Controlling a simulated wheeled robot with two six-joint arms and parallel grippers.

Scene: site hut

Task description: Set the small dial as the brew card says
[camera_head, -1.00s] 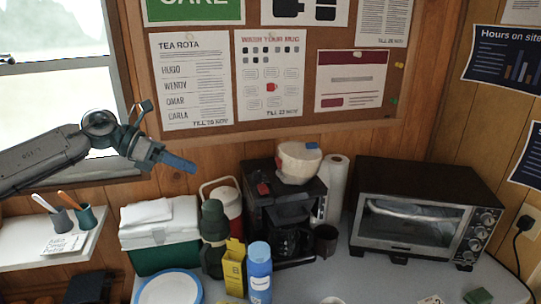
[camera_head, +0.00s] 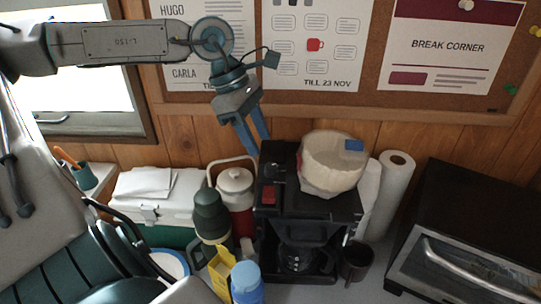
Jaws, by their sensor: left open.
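The black coffee maker (camera_head: 335,206) stands on the counter, with a glass jug (camera_head: 296,258) in its lower bay. A red switch (camera_head: 270,194) shows on its top left. A white paper filter stack (camera_head: 333,165) with a blue patch sits on top. I cannot make out a small dial on it, and no brew card is readable. My left gripper (camera_head: 255,143) is open and empty, pointing down in front of the wall, above and left of the coffee maker in the picture. My right gripper is not in view.
A red and white jug (camera_head: 236,190), green flask (camera_head: 211,215), yellow box (camera_head: 222,270) and blue bottle (camera_head: 247,282) crowd the left side. A paper roll (camera_head: 390,195), dark mug (camera_head: 356,260) and toaster oven (camera_head: 475,225) stand to the right.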

